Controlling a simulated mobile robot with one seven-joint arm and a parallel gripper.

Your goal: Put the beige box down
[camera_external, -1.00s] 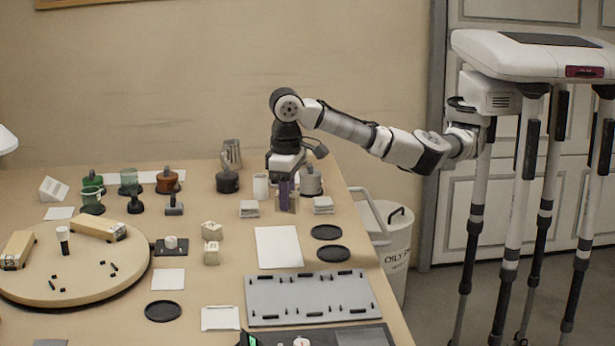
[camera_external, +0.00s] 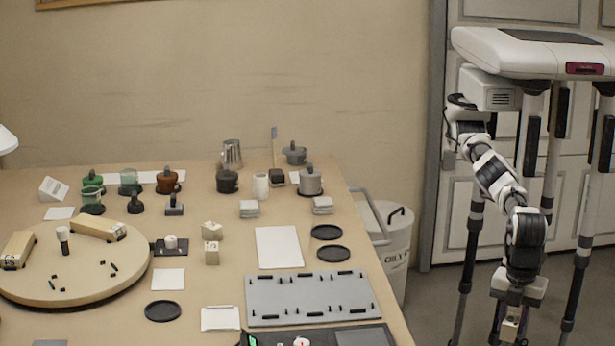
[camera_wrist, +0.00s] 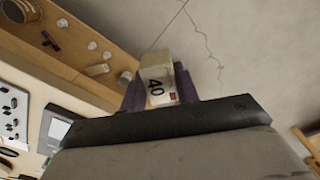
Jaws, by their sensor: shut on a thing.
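The beige box (camera_external: 510,329) is between the fingers of my gripper (camera_external: 511,322), low at the right of the external view, off the bench and above the floor. In the wrist view the box (camera_wrist: 158,72) shows a face marked "40" with a small red patch. The purple fingers of my gripper (camera_wrist: 158,90) press on its two sides. The gripper is shut on it, and the box touches nothing else that I can see. Its lower end is partly cut off from clear view.
The bench top (camera_external: 215,285) with pots, pads, a grey pegged plate (camera_external: 310,297) and a round turntable (camera_external: 70,285) lies to the left. A white bin (camera_external: 395,240) stands beside the bench. Grey cabinets (camera_external: 445,190) stand behind. Bare floor surrounds the gripper.

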